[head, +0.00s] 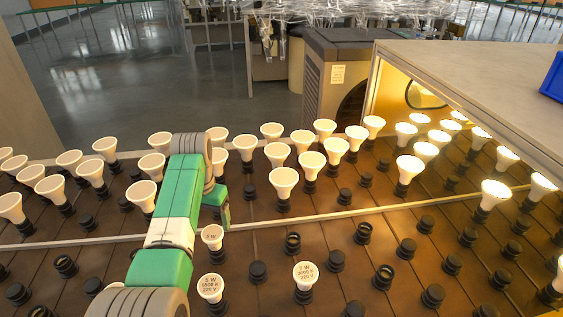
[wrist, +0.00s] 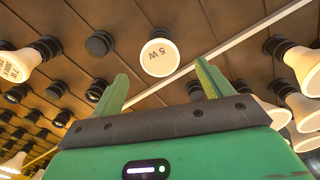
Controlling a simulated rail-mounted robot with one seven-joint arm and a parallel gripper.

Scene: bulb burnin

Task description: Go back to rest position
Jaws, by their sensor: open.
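My gripper (wrist: 160,80) is open and empty, its two green fingers apart in the wrist view. A white bulb marked 5 W (wrist: 160,58) shows face-on just past the gap between the fingertips, with no finger touching it. In the head view my green and white arm reaches forward from the bottom, and my gripper (head: 224,216) points down over the board (head: 270,230). A small unlit bulb (head: 212,237) stands close beside it. I cannot tell the exact gap between them. Part of the gripper is hidden behind my arm.
Several lit bulbs (head: 284,180) stand in black sockets along the back rows. A marked bulb (head: 305,272) stands at front centre. Empty black sockets (head: 258,272) fill much of the front. A beige housing (head: 480,80) overhangs the right side. A blue bin (head: 553,78) sits on top.

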